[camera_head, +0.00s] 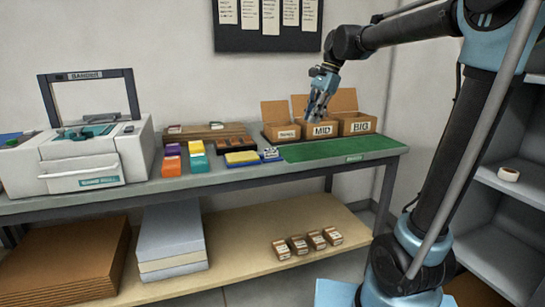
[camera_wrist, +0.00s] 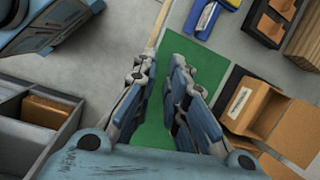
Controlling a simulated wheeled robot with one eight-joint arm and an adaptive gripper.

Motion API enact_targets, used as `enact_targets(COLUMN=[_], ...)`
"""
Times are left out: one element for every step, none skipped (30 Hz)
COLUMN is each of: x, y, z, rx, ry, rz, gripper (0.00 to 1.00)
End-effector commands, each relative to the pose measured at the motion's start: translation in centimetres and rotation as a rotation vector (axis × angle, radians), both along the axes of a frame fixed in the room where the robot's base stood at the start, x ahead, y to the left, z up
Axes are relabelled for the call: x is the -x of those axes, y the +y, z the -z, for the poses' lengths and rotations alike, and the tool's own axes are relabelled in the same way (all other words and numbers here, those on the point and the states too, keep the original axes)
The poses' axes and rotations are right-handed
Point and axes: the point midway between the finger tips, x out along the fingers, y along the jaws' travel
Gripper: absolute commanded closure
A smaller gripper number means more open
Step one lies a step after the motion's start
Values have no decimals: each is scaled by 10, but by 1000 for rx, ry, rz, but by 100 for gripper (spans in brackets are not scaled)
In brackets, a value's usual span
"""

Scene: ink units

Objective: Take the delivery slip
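Several pale paper slips (camera_head: 250,14) with writing hang in a row on a dark wall board (camera_head: 268,43) at the top of the head view. I cannot tell which one is the delivery slip. My gripper (camera_head: 317,112) hangs over the right part of the bench, in front of the open cardboard boxes, below and right of the board. In the wrist view my gripper (camera_wrist: 162,65) points down at the green mat (camera_wrist: 210,75). Its two fingers are apart with nothing between them. The slips are not in the wrist view.
Cardboard boxes marked MID (camera_head: 322,130) and BIG (camera_head: 357,126) stand at the bench's back right. The green mat is bare. Coloured blocks (camera_head: 196,156), a yellow pad (camera_head: 242,158) and a white machine (camera_head: 98,160) stand further left. Grey shelves (camera_head: 500,245) stand at right.

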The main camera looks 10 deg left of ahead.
Motion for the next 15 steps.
enact_targets(x=[-9,-13,-18,-22,-25,-28,-30,-33,-35,-36,-37,-38,-38,-38,-38], y=[18,27,39,48,55,65,71,77,83,87,90,94,96,98,100], z=[-7,-11,-15,-18,-20,-23,-25,-27,-28,-29,-30,-31,-31,-30,-28], rx=[-4,-6,-8,-8,-8,-9,-10,-9,-8,-8,-7,-7,-7,-7,-7], ry=[25,42,63,78,91,108,119,129,140,147,153,160,163,166,168], rz=[23,41,64,80,95,113,124,136,148,155,162,168,171,175,177], gripper=[88,88,88,88,88,88,88,88,88,88,88,88,88,88,88])
